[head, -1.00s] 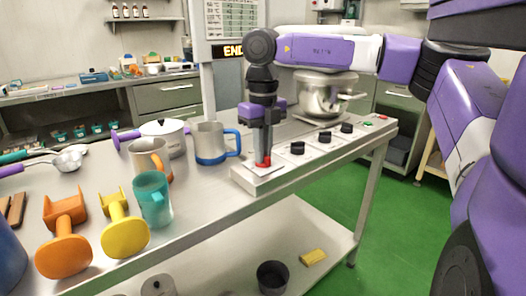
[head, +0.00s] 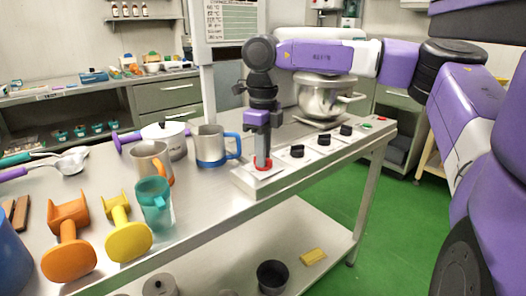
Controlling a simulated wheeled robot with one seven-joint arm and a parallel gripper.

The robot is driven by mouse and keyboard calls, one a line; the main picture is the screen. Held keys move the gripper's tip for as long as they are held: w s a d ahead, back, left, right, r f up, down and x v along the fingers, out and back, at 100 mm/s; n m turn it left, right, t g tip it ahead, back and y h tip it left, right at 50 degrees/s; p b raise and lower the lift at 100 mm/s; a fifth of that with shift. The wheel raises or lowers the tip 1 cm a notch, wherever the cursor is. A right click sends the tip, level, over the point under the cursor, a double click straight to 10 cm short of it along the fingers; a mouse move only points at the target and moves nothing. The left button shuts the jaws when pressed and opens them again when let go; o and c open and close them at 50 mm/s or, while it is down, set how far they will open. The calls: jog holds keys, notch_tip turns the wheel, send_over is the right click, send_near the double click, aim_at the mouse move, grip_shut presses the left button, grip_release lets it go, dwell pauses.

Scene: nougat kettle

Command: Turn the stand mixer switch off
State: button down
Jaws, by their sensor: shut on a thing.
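The stand mixer with its steel bowl (head: 325,97) stands at the back right of the steel table, its upper part partly hidden behind my arm. A long white control panel (head: 240,183) lies along the table's right side. At its near left end is a switch with a red base (head: 264,168). My gripper (head: 263,158) points straight down and is shut on this switch, its fingertips just above the red base. The fingers hide the switch's handle, so its setting cannot be read.
Black knobs (head: 297,151) and a green button (head: 367,126) sit farther along the panel. A steel mug with a blue handle (head: 210,146), a teal cup (head: 154,204) and a yellow tool (head: 127,240) stand to the left. Green floor (head: 330,205) is open at right.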

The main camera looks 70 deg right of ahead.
jog(key=n+p, duration=0.1)
jog(key=n, duration=0.5)
jog(key=shift+r+n+p, duration=0.1)
jog(key=shift+n+p, duration=0.2)
jog(key=shift+p, duration=0.1)
jog(key=n+p, duration=0.1)
jog(key=n, duration=0.5)
jog(key=shift+n, duration=0.4)
jog(key=c, duration=1.5)
grip_release()
jog(key=shift+o, duration=0.2)
notch_tip(320, 180, up, 8)
jog(key=shift+f+p, duration=0.2)
jog(key=shift+p, duration=0.5)
